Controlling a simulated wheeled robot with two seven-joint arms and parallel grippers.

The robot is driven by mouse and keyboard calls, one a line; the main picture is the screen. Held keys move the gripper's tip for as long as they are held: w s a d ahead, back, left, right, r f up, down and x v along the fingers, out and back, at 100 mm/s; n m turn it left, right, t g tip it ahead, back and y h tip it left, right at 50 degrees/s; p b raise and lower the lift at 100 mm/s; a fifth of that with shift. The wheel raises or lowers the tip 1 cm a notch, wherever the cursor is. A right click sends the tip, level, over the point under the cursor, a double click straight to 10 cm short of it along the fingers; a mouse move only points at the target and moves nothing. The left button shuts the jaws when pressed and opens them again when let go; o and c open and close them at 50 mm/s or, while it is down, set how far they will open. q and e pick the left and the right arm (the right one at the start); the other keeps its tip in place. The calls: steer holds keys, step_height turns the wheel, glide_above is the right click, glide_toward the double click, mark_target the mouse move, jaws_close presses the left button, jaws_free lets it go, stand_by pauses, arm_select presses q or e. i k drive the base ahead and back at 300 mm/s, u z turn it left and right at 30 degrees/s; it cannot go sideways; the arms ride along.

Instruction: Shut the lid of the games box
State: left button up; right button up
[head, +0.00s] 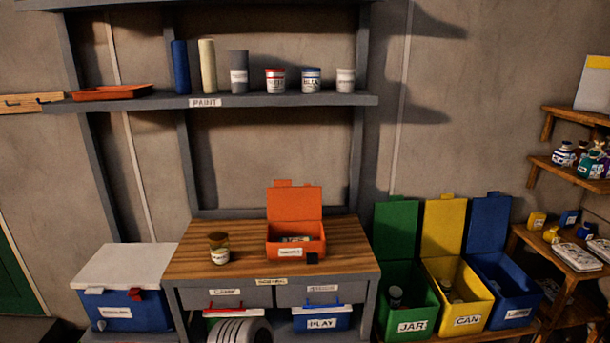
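An orange box (296,252) with a white front label, too small to read, stands on the wooden bench top. It appears to be the games box. Its orange lid (294,203) is hinged at the back and stands open, roughly upright. Something pale (295,239) shows inside the box; I cannot tell what it is. Neither of my grippers is in view.
The wooden bench (225,242) also holds a small jar (219,252) left of the box. A white-lidded blue cooler (122,309) stands at left. Green (405,315), yellow (459,315) and blue (512,301) bins stand open at right. A paint shelf (240,101) hangs above.

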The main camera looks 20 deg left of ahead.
mark_target(285, 202)
steer(key=u, duration=0.45)
steer(key=i, duration=0.75)
steer(key=u, duration=0.8)
